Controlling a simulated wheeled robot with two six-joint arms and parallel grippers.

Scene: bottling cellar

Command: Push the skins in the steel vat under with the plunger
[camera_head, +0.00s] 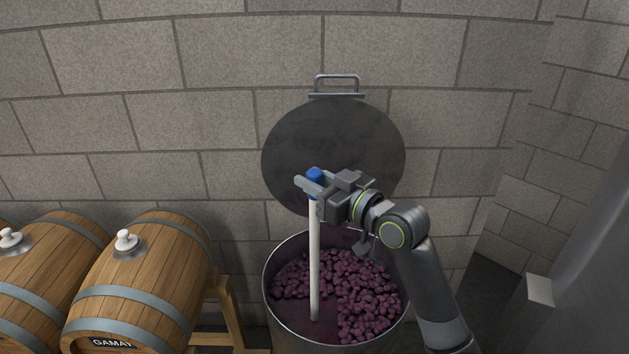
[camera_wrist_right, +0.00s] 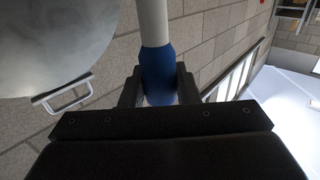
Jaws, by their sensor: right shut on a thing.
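The steel vat (camera_head: 290,333) stands at the bottom centre of the head view, open at the top. Purple skins (camera_head: 365,290) cover much of its surface, with a darker area free of skins at the front left around the plunger. My right gripper (camera_head: 313,187) is shut on the blue grip of the plunger (camera_head: 315,250), above the vat. The plunger's pale shaft hangs nearly upright; its lower end is in the vat, and I cannot see a plate on it. In the right wrist view the blue grip (camera_wrist_right: 158,75) sits between the fingers. My left gripper is not in view.
The round steel lid (camera_head: 335,140) with a handle stands upright behind the vat, before the block wall. Two wooden barrels (camera_head: 150,270) (camera_head: 50,265) lie on a wooden rack (camera_head: 230,315) at left. A grey surface fills the far right.

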